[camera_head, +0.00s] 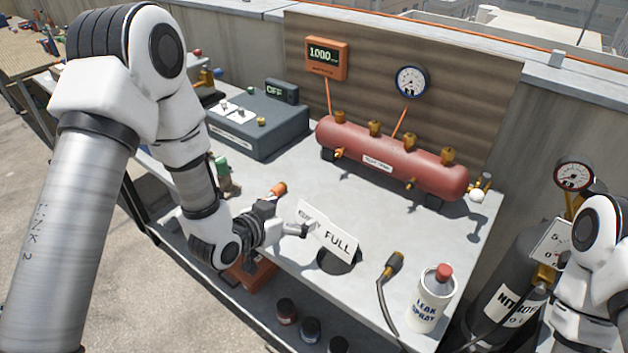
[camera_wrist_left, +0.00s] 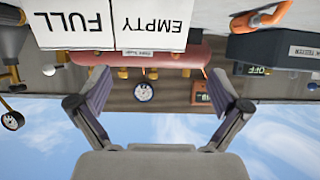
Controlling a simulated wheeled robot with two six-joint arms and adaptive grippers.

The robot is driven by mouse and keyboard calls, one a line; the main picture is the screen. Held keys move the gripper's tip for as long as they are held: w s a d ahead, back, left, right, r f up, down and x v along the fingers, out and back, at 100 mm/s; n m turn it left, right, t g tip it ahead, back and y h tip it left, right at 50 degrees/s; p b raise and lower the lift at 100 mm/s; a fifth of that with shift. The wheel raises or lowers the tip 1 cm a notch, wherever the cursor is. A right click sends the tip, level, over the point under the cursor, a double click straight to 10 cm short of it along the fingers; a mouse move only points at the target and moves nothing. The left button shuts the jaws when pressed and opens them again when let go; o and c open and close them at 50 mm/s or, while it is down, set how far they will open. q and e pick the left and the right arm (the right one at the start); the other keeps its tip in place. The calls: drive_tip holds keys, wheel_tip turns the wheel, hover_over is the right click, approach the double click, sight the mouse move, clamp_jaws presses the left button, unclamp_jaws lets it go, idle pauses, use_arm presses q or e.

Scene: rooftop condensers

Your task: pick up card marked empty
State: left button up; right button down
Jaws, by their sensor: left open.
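A white card marked EMPTY (camera_head: 307,212) stands beside a white card marked FULL (camera_head: 338,243), above a dark round base (camera_head: 338,262) on the bench. My left gripper (camera_head: 308,229) is beside the EMPTY card and hides part of it in the head view. In the left wrist view, upside down, the EMPTY card (camera_wrist_left: 150,24) and the FULL card (camera_wrist_left: 74,24) sit side by side at the top. There my left gripper (camera_wrist_left: 159,78) has its fingers spread with nothing between them. My right gripper is not in view; only part of the right arm shows.
A red tank (camera_head: 400,165) with brass fittings lies behind the cards. A grey box (camera_head: 257,125) stands at the back left. A leak spray can (camera_head: 431,298) and a hose (camera_head: 388,280) are at the right. An orange-tipped tool (camera_head: 279,189) lies near my left wrist.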

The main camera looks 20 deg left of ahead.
sight(312, 209)
use_arm(q)
drive_tip(key=shift+d+r+p, duration=0.2)
drive_tip(key=shift+r+p, duration=0.05)
drive_tip(key=shift+p, duration=0.05)
drive_tip(key=shift+s+d, duration=0.15)
drive_tip(key=shift+s, duration=0.05)
drive_tip(key=shift+w+d+f, duration=0.1)
drive_tip(key=shift+d, duration=0.1)
drive_tip(key=p+x, duration=0.1)
drive_tip(key=x, duration=0.5)
drive_tip(key=shift+f, duration=0.15)
drive_tip(key=shift+w+d+f, duration=0.15)
drive_tip(key=shift+w, duration=0.15)
drive_tip(key=c, duration=0.8)
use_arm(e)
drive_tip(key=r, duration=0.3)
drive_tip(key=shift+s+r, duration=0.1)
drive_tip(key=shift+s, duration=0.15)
